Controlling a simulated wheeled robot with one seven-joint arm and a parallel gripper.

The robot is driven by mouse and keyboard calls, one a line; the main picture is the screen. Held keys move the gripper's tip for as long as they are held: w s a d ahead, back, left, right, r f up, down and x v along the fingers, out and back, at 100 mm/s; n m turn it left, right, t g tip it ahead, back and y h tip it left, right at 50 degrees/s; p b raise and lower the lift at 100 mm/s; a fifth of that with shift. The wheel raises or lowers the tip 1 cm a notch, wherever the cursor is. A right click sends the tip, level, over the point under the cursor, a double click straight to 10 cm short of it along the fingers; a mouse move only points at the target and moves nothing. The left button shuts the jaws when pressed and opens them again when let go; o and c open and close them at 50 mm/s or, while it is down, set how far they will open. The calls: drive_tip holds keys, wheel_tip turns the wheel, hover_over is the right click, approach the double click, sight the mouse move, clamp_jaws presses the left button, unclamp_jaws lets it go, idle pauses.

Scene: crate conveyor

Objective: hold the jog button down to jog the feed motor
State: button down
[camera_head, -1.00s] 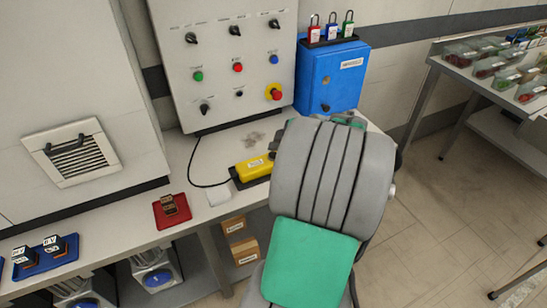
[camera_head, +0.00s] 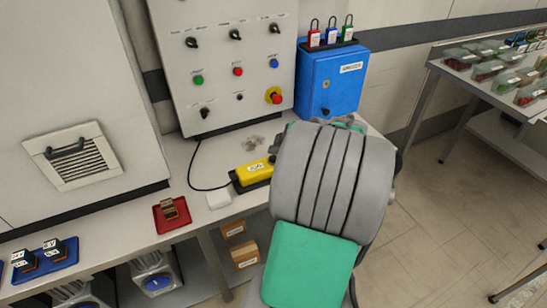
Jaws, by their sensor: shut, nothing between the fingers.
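A grey control panel (camera_head: 217,110) stands at the back of the bench. It carries a green button (camera_head: 198,80), a red button (camera_head: 238,71), a blue button (camera_head: 274,63), a small black button (camera_head: 239,97), several black selector knobs (camera_head: 191,42) and a red mushroom button (camera_head: 274,96) on a yellow plate. The labels are too small to read, so I cannot tell which one is the jog button. A yellow control box (camera_head: 254,172) with a black cable lies on the bench. My grey and green arm covers its right end. My gripper is hidden behind my arm.
A blue cabinet (camera_head: 331,84) with padlocks on top stands right of the panel. A red tray (camera_head: 173,215), a white block (camera_head: 219,200) and a blue tray (camera_head: 45,260) lie on the bench (camera_head: 210,165). A second table (camera_head: 440,72) with bagged parts is at right.

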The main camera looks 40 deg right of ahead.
idle(0.8)
drive_tip(key=shift+f+b, duration=0.45)
drive_tip(key=shift+b, duration=0.25)
drive_tip(key=shift+f+b, duration=0.5)
idle(1.9)
idle(1.0)
drive_tip(key=shift+r+p, duration=0.35)
drive_tip(key=shift+r, duration=0.6)
drive_tip(key=shift+r+p, duration=1.3)
drive_tip(key=shift+r, duration=1.25)
